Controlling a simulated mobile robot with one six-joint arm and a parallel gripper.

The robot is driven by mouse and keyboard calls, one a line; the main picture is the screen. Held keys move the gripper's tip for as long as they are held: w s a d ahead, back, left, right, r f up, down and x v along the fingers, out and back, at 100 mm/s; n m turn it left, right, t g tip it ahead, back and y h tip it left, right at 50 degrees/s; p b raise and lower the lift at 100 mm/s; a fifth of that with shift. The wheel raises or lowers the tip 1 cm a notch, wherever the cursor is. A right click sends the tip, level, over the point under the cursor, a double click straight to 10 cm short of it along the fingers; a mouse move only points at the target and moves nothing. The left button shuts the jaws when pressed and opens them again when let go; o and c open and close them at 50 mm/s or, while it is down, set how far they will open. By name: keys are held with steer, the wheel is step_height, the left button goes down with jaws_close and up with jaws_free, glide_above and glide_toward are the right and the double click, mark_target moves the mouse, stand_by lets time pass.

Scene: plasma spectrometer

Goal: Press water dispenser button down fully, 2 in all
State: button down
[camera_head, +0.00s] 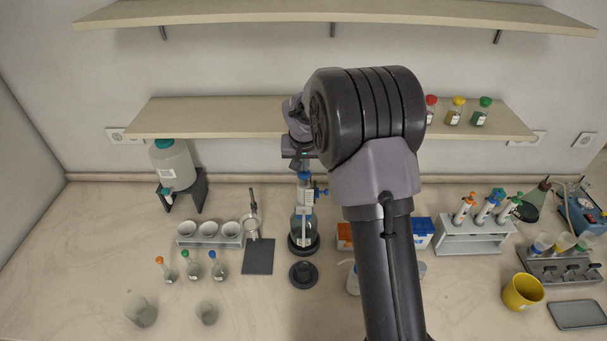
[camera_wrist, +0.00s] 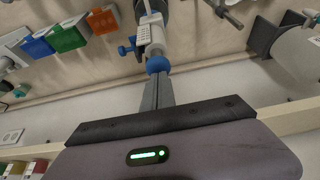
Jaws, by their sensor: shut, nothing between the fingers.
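The water dispenser (camera_head: 303,222) is a clear bottle on a dark round base, with a white and blue pump head, near the middle of the bench. Its blue top button (camera_head: 304,176) also shows in the wrist view (camera_wrist: 158,64). My gripper (camera_head: 301,166) is directly above it, pointing down, shut and empty. In the wrist view the closed fingertips (camera_wrist: 157,79) meet the blue button or are just short of it; I cannot tell whether they touch. I cannot tell how far the button is pressed.
A shelf (camera_head: 220,117) runs just behind my wrist. A tank on a dark stand (camera_head: 184,192), cups in a rack (camera_head: 230,241) and small flasks stand left. A syringe rack (camera_head: 475,240) and yellow cup (camera_head: 522,291) stand right. A dark round disc (camera_head: 303,274) lies in front.

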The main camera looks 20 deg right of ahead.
steer(key=shift+f, duration=0.2)
steer(key=shift+f+b, duration=1.35)
steer(key=shift+b, duration=0.15)
steer(key=shift+f, duration=0.1)
steer(key=shift+r+p, duration=1.25)
steer(key=shift+r, duration=1)
steer(key=shift+f, duration=0.1)
stand_by(1.0)
